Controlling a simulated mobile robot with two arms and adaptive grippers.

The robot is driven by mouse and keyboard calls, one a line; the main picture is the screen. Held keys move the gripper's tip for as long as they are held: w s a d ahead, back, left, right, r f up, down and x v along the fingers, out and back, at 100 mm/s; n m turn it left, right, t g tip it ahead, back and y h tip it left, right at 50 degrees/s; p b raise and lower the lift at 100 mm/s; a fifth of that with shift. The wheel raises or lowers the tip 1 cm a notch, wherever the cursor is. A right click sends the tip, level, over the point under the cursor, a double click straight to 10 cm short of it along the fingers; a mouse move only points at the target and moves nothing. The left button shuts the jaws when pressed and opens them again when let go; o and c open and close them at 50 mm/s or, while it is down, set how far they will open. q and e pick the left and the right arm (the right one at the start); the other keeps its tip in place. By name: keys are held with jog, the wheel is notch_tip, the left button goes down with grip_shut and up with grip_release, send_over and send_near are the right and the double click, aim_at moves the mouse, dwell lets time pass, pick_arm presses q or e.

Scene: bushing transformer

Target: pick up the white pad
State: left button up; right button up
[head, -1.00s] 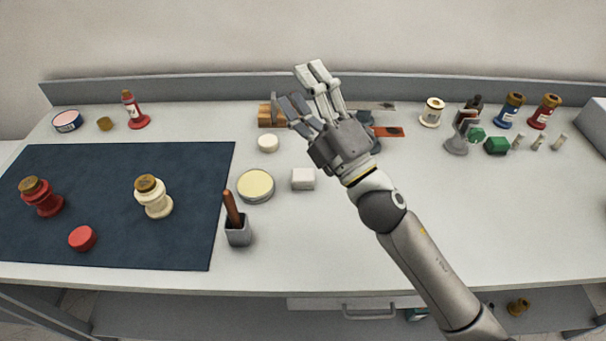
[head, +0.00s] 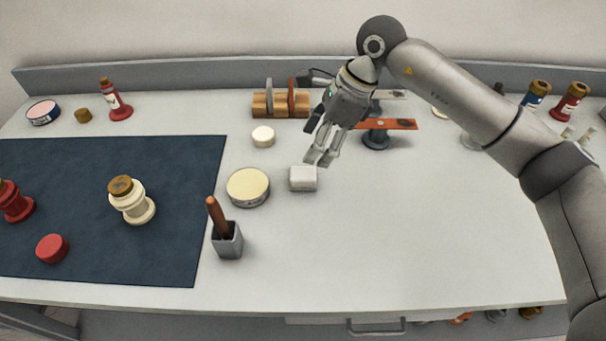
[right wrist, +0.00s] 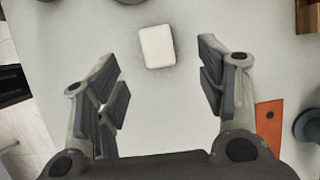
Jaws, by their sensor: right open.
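The white pad (head: 303,178) is a small rounded block lying on the light worktop, right of a round cream-lidded tin. My right gripper (head: 321,158) hangs just above and behind it, fingers pointing down, and looks apart from it. In the right wrist view the pad (right wrist: 157,46) lies ahead of the open fingers (right wrist: 163,90), between their lines, with nothing between the fingers. My left gripper is not in view.
The cream-lidded tin (head: 248,187) and a grey cup with a brown-handled tool (head: 227,240) stand left of the pad. A round white piece (head: 263,136), a wooden rack (head: 281,104) and an orange plate on a stand (head: 388,124) are behind. The worktop front right is clear.

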jog(key=p, duration=0.1)
send_over(301, 172)
jog(key=d, duration=0.2)
notch_tip(301, 172, down, 4)
jog(key=shift+w+a+f, duration=0.1)
jog(key=shift+a, duration=0.05)
jog(key=x, duration=0.1)
jog(key=p+x, duration=0.1)
jog(key=x, duration=0.1)
jog(key=p+x, duration=0.1)
jog(key=x, duration=0.1)
jog(key=shift+s+d+f, duration=0.1)
jog(key=shift+s+d, duration=0.1)
jog(key=shift+d, duration=0.2)
jog(key=shift+a+f, duration=0.1)
jog(key=shift+f, duration=0.1)
jog(key=c, duration=1)
